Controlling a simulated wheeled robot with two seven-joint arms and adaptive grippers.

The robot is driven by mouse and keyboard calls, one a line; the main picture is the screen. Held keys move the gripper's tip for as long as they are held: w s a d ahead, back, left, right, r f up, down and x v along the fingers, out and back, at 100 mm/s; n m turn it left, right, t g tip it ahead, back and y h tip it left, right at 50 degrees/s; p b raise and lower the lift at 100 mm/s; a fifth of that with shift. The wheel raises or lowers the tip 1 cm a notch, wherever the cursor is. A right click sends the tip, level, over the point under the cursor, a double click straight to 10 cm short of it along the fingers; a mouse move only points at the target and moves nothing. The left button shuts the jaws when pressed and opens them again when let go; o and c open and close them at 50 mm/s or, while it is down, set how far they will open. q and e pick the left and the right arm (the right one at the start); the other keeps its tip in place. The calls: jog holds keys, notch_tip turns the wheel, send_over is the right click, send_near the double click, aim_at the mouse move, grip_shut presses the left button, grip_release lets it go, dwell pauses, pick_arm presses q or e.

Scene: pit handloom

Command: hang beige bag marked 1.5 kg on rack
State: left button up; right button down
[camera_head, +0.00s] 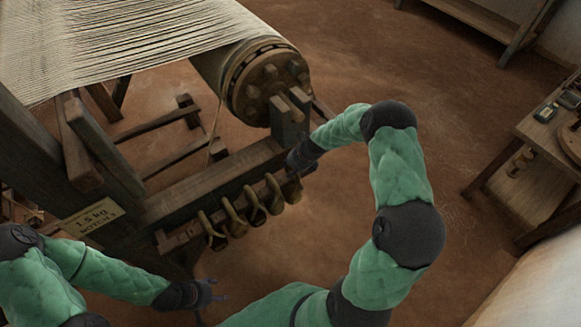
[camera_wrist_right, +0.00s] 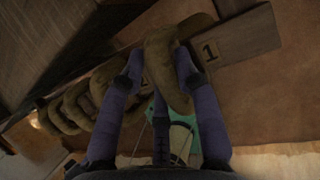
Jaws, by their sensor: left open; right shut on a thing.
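The rack (camera_head: 180,235) is a dark wooden bar along the loom's front, with several beige-brown loops (camera_head: 232,215) hanging on it. My right gripper (camera_head: 296,165) is at the rack's right end. In the right wrist view, my right gripper (camera_wrist_right: 160,68) is shut on a thick beige-brown loop (camera_wrist_right: 162,50), apparently the bag's handle, beside a "1" on the wood (camera_wrist_right: 210,50). I cannot read a weight marking on it, and the rest of the bag is hidden. My left gripper (camera_head: 205,293) is open and empty, below and left of the rack.
A sign (camera_head: 91,217) reading "1.5 kg NOTCH 3" is on the loom frame left of the rack. The large warp roller (camera_head: 265,80) stands above and behind my right gripper. A side table (camera_head: 540,130) with small items is at the right. The floor between is clear.

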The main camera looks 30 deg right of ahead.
jog(key=shift+w, duration=0.1)
dwell(0.3)
jog(key=c, duration=0.8)
grip_release()
jog(key=shift+s+a+f, duration=0.1)
jog(key=shift+s+f, duration=0.1)
jog(key=v, duration=1.2)
jog(key=shift+w+r, duration=0.15)
